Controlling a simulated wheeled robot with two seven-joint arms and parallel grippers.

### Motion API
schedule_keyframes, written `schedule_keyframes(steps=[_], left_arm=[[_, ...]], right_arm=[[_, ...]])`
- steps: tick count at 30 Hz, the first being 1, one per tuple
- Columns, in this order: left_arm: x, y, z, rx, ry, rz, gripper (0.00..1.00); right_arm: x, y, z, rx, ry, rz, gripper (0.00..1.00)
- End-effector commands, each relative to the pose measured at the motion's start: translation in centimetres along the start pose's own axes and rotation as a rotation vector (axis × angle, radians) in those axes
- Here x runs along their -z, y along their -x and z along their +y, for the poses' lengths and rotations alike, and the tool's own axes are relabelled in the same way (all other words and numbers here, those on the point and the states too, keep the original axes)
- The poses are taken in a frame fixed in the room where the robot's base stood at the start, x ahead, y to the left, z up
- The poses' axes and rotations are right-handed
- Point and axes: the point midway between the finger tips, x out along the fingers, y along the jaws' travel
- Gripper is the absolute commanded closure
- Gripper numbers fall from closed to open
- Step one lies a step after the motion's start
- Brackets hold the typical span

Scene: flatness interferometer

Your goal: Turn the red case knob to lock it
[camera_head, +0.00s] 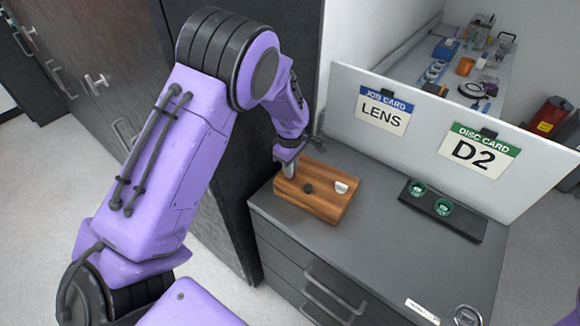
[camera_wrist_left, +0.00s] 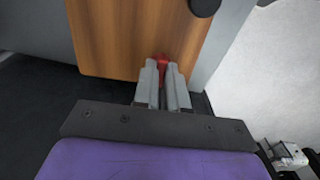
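The wooden case (camera_head: 322,211) lies on the grey cabinet top, with a dark round piece and a white rounded piece on its upper face. It also shows in the left wrist view (camera_wrist_left: 120,40). The red case knob (camera_wrist_left: 162,60) is at the case's edge in the left wrist view; in the head view my gripper hides it. My left gripper (camera_head: 288,168) reaches down at the case's left end. In the wrist view its fingers (camera_wrist_left: 163,72) are close together with the knob between their tips, and look shut on it. My right gripper is out of view.
A dark tray (camera_head: 462,222) with two green-rimmed round pieces lies to the right. A white panel behind carries a LENS job card (camera_head: 383,110) and a D2 disc card (camera_head: 478,150). A tall dark cabinet stands close left of the case. The cabinet top's front is mostly clear.

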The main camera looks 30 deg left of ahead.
Motion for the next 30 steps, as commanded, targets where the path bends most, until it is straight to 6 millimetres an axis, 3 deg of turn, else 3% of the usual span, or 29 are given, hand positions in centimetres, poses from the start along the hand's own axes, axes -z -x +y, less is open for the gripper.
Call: schedule_keyframes(steps=[14, 30], left_arm=[[0.01, -0.08, 0.02, -0.001, -0.078, -0.001, 1.0], [-0.01, -0.07, 0.02, -0.001, -0.544, -0.001, 1.0]], right_arm=[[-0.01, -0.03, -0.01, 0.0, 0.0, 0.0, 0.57], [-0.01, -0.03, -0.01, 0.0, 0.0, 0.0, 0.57]])
